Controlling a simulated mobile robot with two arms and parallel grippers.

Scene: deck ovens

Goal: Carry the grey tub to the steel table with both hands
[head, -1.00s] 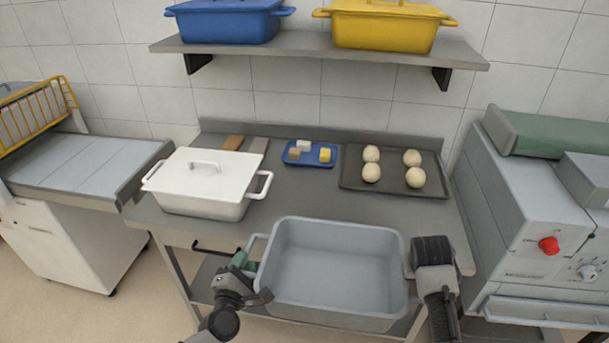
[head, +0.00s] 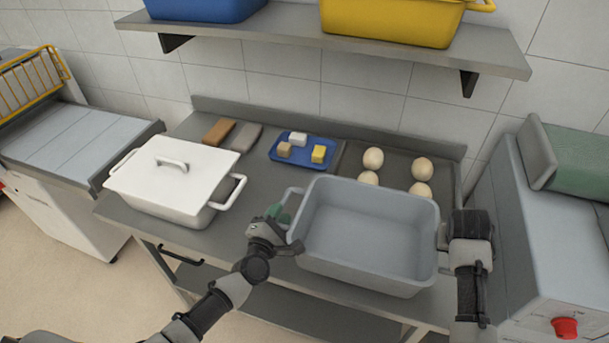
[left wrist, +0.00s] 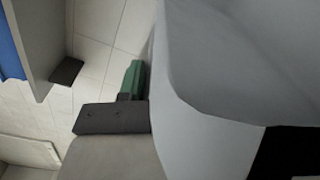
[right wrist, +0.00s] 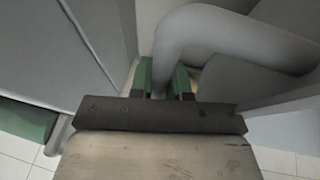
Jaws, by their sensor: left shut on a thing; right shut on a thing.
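The grey tub (head: 368,222) is open and empty, held level between my two grippers. In the head view it hangs over the front part of the steel table (head: 262,205); I cannot tell whether it touches the top. My left gripper (head: 279,217) is shut on the tub's left handle, and its green fingers show beside the tub wall in the left wrist view (left wrist: 132,80). My right gripper (head: 446,232) is at the right handle, its fingers hidden there. In the right wrist view its green fingers (right wrist: 163,78) close around the grey handle (right wrist: 185,45).
A white lidded pot (head: 172,185) stands left on the table. A blue tray (head: 289,158) with small blocks and a dark tray (head: 395,167) with dough balls lie behind the tub. A shelf (head: 330,45) overhangs at the back. A grey machine (head: 540,240) stands right.

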